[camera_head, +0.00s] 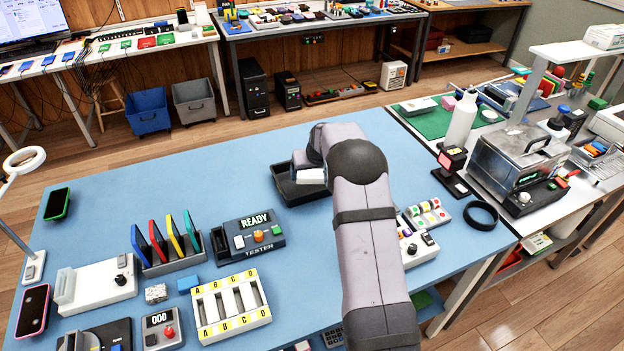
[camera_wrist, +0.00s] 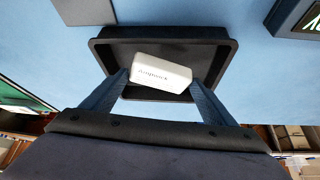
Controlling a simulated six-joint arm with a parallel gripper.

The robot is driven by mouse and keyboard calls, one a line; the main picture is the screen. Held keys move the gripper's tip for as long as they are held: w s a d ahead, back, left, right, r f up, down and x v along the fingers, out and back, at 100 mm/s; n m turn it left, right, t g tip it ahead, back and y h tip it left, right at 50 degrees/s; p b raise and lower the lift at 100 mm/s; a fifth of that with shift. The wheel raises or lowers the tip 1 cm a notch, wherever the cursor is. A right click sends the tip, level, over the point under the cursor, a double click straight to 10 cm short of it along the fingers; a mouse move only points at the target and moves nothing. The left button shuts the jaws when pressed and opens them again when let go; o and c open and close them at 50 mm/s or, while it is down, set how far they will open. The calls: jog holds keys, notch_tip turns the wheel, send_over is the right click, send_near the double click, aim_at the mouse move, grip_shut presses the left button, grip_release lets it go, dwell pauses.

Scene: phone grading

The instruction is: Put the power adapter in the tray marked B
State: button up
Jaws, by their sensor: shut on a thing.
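The power adapter (camera_wrist: 160,76) is a small white block with dark print on its face. My gripper (camera_wrist: 160,84) is shut on it, one dark finger at each end. In the wrist view it shows over a black open tray (camera_wrist: 225,66); I cannot tell whether it touches the tray floor. The black tray also shows in the head view (camera_head: 284,190), partly behind my arm, with no letter visible on it. A white rack (camera_head: 204,333) with yellow strips lettered A, B, C, D stands at the front of the blue table.
A tester box (camera_head: 248,238) reading READY stands left of the black tray. A holder (camera_head: 175,263) with coloured upright plates is further left. A black ring (camera_head: 481,226) lies at the right. The blue table behind the plates is clear (camera_head: 180,180).

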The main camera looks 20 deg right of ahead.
aim_at(313, 177)
jog(key=shift+f+p, duration=0.4)
jog(key=shift+f, duration=1.3)
jog(key=shift+f, duration=0.15)
jog(key=o, duration=1.1)
jog(key=shift+r, duration=0.25)
jog(key=b+v, duration=0.2)
jog(key=v, duration=1)
